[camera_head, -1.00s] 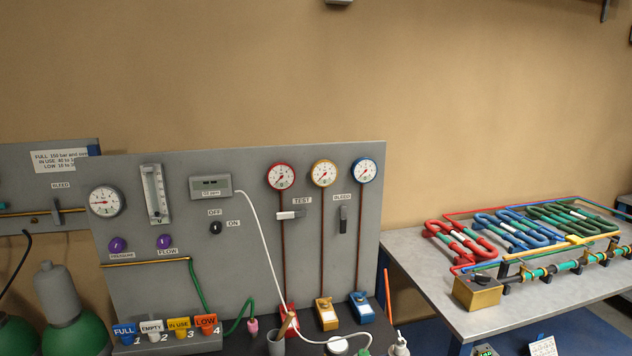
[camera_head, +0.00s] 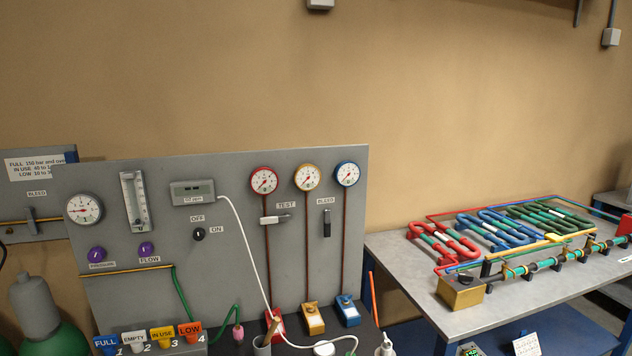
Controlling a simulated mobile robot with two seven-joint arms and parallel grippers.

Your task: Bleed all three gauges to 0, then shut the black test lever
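Three small round gauges sit in a row on the grey panel: one red-rimmed (camera_head: 264,180), one yellow-rimmed (camera_head: 307,177) and one blue-rimmed (camera_head: 347,173). Their needles are too small to read surely. Below them, next to the TEST label, a pale grey lever (camera_head: 283,218) lies horizontal. Next to the BLEED label, a black lever (camera_head: 327,223) hangs vertical. Thin pipes run down from the gauges to a red block (camera_head: 278,322), a yellow block (camera_head: 313,318) and a blue block (camera_head: 347,311) at the panel's foot. Neither of my grippers is in view.
The grey panel (camera_head: 230,270) also carries a larger gauge (camera_head: 84,209), a flow tube (camera_head: 136,201), purple knobs and a digital meter (camera_head: 193,193) with a white cable. A grey table (camera_head: 400,262) with coloured coils stands right.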

